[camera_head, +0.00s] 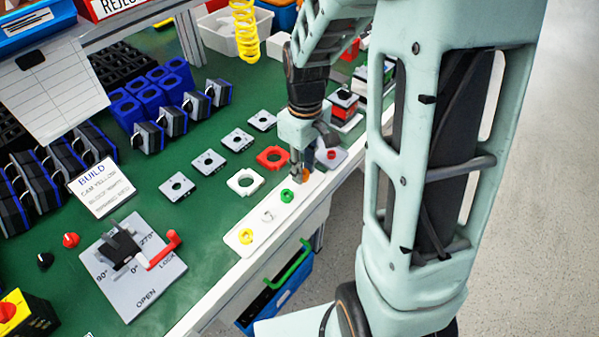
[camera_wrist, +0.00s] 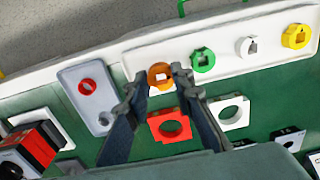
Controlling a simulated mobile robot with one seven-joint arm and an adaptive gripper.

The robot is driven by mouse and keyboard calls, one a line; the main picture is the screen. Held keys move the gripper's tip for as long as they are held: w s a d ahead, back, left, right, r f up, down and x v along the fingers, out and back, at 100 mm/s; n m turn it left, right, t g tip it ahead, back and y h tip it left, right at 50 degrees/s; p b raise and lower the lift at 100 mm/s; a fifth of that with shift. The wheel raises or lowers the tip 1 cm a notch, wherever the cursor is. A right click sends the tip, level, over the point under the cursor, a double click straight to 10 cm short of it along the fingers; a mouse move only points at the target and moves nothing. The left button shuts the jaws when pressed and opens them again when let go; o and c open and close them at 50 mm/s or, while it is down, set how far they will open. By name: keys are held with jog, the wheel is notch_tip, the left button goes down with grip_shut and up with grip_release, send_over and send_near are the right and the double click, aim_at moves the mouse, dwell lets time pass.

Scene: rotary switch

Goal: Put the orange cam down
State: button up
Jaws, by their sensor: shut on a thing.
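The orange cam (camera_wrist: 160,75) is a small ring with a square hole, held between the fingertips of my gripper (camera_wrist: 161,77) in the wrist view. In the head view my gripper (camera_head: 300,172) points down at the far end of the white strip (camera_head: 276,234), and only a sliver of the orange cam shows there. The cam is over or on the strip's end; I cannot tell if it touches. The green cam (camera_wrist: 203,60), white cam (camera_wrist: 248,47) and yellow cam (camera_wrist: 296,36) lie in a row on the strip.
A red square plate (camera_head: 272,157) and a white one (camera_head: 245,182) lie beside the strip. A grey plate with a red ring (camera_wrist: 87,87) is close to my gripper. A grey lock plate with a red handle (camera_head: 165,250) is nearer. The table's edge runs along the strip.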

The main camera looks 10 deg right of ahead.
jog(key=shift+s+f+b, duration=0.1)
jog(key=shift+f+b, duration=0.25)
jog(key=shift+f, duration=0.5)
jog(key=shift+f, duration=0.15)
jog(key=o, duration=0.7)
notch_tip(320, 180, up, 12)
jog(key=shift+r+p, duration=0.2)
jog(key=shift+p, duration=0.9)
